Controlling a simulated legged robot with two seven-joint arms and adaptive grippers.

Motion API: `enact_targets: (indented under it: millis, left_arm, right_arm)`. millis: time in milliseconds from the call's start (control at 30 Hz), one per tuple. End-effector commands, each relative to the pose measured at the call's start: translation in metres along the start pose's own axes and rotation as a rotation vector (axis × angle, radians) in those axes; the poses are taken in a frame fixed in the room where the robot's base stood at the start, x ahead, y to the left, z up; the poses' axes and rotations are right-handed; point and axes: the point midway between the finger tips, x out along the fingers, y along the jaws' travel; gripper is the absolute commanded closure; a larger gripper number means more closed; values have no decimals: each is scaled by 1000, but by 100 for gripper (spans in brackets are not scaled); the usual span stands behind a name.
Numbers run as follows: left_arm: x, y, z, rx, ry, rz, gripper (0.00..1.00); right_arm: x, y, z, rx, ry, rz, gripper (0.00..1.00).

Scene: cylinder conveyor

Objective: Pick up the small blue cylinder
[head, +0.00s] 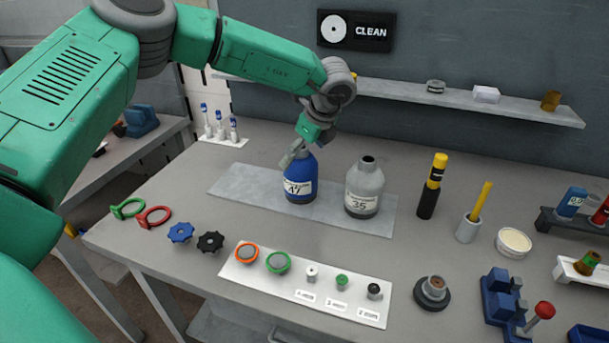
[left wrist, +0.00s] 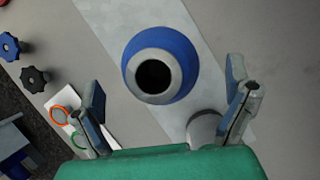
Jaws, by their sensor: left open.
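The blue cylinder (head: 299,184) is a bottle-like container with a white label reading 17. It stands upright on a grey mat (head: 235,184) on the table. My left gripper (head: 297,150) is above it, near its top, with the fingers pointing down. In the left wrist view the blue cylinder (left wrist: 160,62) shows from above, its grey neck and dark opening facing the camera. The open fingers of the left gripper (left wrist: 168,105) are spread wide, with nothing between them. The cylinder lies just beyond the fingertips. My right gripper is not in view.
A grey cylinder (head: 364,188) labelled 35 stands close to the right on the same mat. A white tray (head: 236,272) of small parts lies in front. Blue and black knobs (head: 181,232) lie front left. A yellow-black tool (head: 433,184) stands farther right.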

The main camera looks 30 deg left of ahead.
Motion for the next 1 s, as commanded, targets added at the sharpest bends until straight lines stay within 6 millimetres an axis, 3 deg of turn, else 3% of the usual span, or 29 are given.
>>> enact_targets:
  millis: [167,433,600,667,1000]
  left_arm:
    - [24,1,2,0,3,1,4]
    - [23,0,-2,1,-2,-1,4]
    - [21,-1,-4,2,-4,0,64]
    - [21,-1,-3,1,-3,-1,81]
    - [16,-1,4,-4,0,-7,81]
  right_arm:
    - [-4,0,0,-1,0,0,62]
    - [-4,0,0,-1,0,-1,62]
    - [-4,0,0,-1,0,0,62]
    - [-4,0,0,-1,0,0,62]
    - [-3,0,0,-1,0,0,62]
